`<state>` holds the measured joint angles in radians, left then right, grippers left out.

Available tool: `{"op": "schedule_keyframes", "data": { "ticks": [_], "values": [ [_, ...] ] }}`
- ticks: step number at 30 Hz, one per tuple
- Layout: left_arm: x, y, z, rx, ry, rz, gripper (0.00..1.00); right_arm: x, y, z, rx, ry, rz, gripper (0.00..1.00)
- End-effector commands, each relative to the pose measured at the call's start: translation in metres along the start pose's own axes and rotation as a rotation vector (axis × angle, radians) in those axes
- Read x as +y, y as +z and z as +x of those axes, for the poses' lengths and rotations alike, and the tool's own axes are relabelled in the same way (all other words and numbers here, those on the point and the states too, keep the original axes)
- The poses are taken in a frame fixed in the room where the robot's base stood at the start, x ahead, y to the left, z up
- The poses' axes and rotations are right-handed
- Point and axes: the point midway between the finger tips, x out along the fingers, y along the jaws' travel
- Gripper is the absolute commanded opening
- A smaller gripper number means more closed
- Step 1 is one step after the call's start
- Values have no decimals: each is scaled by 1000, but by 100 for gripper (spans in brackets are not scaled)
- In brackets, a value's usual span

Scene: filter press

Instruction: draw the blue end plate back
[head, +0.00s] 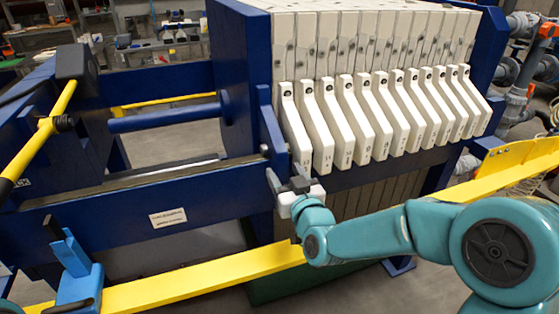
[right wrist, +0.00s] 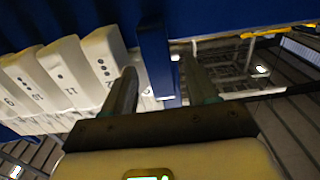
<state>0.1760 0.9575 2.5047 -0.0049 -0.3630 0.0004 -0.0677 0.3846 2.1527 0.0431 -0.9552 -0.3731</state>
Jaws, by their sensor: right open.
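The blue end plate (head: 240,75) stands upright at the left end of the row of white filter plates (head: 352,115). A narrow blue upright part (head: 268,125) is at its near edge, beside the first white plate. My right gripper (head: 288,183) is open just below and in front of that part. In the right wrist view, a blue upright piece (right wrist: 155,60) shows between the two spread fingers of my right gripper (right wrist: 160,88). I cannot tell whether either finger touches it. My left gripper is not in view.
A blue rod (head: 165,118) runs left from the end plate to the frame. A blue side beam (head: 130,215) with a label and a yellow rail (head: 200,280) cross the front.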

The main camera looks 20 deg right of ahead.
Motion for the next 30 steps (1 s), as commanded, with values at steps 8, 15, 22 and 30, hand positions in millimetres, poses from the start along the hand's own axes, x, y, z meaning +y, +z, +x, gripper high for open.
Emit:
{"op": "schedule_keyframes", "data": {
  "ticks": [8, 15, 22, 30],
  "values": [
    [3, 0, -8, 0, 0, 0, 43, 0, -1, 38, 0, 0, 0, 57],
    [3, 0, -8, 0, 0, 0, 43, 0, 0, 43, 0, 0, 0, 57],
    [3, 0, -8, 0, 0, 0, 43, 0, 0, 43, 0, 0, 0, 18],
    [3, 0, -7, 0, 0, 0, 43, -3, 0, 43, 0, -1, 0, 0]
  ]
}}
